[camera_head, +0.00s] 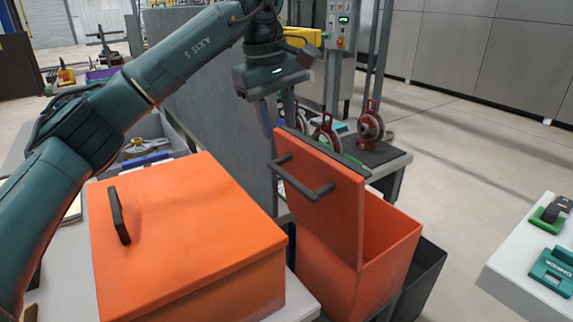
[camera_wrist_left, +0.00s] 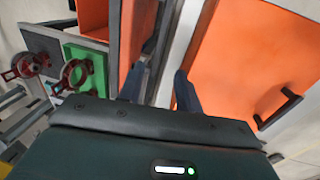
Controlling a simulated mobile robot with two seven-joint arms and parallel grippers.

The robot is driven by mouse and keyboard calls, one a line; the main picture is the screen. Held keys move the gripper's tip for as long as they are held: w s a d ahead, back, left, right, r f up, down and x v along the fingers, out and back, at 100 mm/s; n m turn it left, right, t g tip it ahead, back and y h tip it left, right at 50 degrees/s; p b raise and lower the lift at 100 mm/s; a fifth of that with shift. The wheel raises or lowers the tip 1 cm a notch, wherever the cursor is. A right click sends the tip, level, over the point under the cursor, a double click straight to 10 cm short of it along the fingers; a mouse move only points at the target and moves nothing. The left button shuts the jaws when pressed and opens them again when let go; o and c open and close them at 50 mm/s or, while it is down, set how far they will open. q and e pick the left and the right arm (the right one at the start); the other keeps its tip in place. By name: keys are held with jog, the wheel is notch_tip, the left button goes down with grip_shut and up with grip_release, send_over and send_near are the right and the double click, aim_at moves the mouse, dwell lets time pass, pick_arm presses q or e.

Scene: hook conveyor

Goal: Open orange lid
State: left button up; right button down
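An orange box (camera_head: 388,245) on the right has its orange lid (camera_head: 325,190) standing up, with a dark bar handle (camera_head: 305,185) on its left face. A second orange box (camera_head: 185,235) on the left has its lid down, with a dark handle (camera_head: 119,215). My left gripper (camera_head: 279,128) points down by the top edge of the raised lid. In the left wrist view its fingers (camera_wrist_left: 160,82) are apart, with the raised lid (camera_wrist_left: 130,40) beside the left finger and the closed box (camera_wrist_left: 245,65) on the right. I cannot tell whether it touches the lid. My right gripper is out of view.
A grey panel (camera_head: 210,85) stands behind the boxes. Red hooks (camera_head: 371,125) and a green item stand beyond the raised lid. A black bin (camera_head: 425,275) is beside the open box. A white table (camera_head: 515,265) with green devices is at right, with clear floor between.

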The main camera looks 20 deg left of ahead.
aim_at(288, 176)
pick_arm(q)
jog(key=f, duration=0.3)
jog(key=w+f, duration=0.1)
jog(key=f, duration=0.3)
jog(key=d+f, duration=0.1)
jog(key=f, duration=0.3)
jog(key=shift+w, duration=0.25)
jog(key=shift+c, duration=0.4)
grip_shut()
